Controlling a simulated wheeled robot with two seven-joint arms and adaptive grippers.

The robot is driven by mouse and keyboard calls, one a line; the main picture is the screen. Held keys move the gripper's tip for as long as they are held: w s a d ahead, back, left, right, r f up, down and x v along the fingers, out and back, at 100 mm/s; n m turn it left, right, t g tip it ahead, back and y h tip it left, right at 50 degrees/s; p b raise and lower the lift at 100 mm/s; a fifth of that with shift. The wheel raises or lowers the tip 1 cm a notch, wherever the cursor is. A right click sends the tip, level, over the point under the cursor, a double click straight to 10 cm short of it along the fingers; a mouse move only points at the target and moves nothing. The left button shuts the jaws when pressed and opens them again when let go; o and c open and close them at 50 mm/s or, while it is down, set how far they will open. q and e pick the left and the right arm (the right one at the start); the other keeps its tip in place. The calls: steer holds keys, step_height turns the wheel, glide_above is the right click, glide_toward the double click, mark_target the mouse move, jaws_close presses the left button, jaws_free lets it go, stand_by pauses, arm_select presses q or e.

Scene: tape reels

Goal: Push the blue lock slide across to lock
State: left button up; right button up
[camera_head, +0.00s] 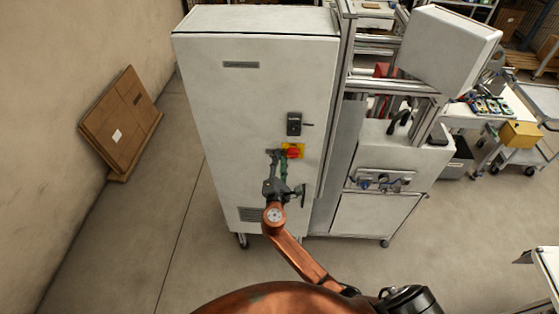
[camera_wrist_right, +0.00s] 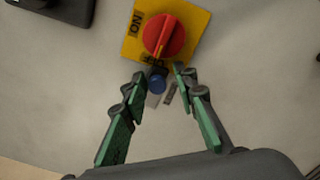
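A red rotary switch (camera_wrist_right: 164,36) on a yellow plate (camera_wrist_right: 196,18) is on the front of a tall white cabinet (camera_head: 255,90). The head view also shows the red switch (camera_head: 293,152). The small blue lock slide (camera_wrist_right: 157,84) is just below the red knob, at the plate's lower edge, beside a grey metal piece (camera_wrist_right: 169,92). My right gripper (camera_wrist_right: 159,73) is open, its two green-padded fingers on either side of the blue slide. I cannot tell whether a finger touches it. In the head view the right gripper hides the slide. My left gripper is not in view.
A black handle (camera_head: 294,124) sits above the switch on the cabinet door. A machine frame with a panel (camera_head: 380,180) adjoins the cabinet on the right. A brown board (camera_head: 120,112) leans on the left wall.

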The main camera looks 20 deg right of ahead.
steer(key=shift+o, duration=0.5)
steer(key=shift+a, duration=0.1)
steer(key=v, duration=1.2)
